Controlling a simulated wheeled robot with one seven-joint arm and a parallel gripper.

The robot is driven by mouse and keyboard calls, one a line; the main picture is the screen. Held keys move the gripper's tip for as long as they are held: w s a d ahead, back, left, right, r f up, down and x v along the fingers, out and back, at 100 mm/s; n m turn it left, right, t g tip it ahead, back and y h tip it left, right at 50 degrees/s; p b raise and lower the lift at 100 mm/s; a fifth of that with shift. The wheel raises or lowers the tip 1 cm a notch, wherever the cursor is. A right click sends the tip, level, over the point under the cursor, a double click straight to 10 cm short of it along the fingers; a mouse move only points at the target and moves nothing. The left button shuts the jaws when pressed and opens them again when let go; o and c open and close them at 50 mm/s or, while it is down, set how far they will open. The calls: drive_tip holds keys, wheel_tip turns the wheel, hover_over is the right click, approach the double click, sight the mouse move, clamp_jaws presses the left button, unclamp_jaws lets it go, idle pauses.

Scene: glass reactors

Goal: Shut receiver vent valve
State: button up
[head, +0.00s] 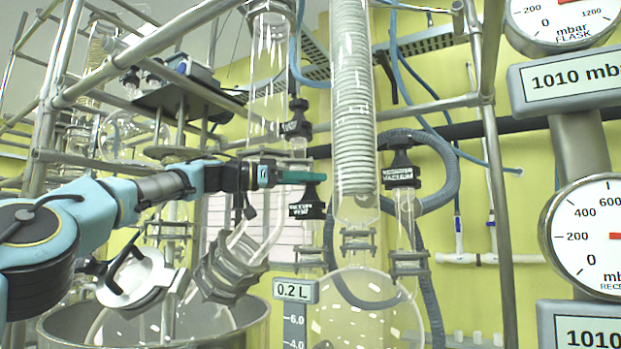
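The receiver vent valve (307,210) is a black knob with a small white-lettered label, at the centre of the head view. The lettering is small; its second line seems to read "VENT". The valve sits on a glass neck above the round glass receiver (362,312). My gripper (318,177) reaches in from the left, level, with its teal fingers at the top of this valve. The fingers cover the knob's upper part. They are seen side-on, so I cannot tell the gap between them or whether they touch the knob.
A similar black valve (402,175), labelled vacuum, stands to the right. The coiled glass condenser (354,100) rises just right of my fingertips. Metal frame poles (496,180) and a grey corrugated hose (445,175) are near. The flask display (575,80) reads 1010 mbar; the receiver level display (295,290) reads 0.2 L.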

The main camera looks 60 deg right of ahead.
drive_tip(key=shift+o, duration=1.2)
drive_tip(key=b+v, duration=0.2)
drive_tip(key=v, duration=0.6)
drive_tip(key=shift+b, duration=0.3)
drive_tip(key=shift+a, duration=0.1)
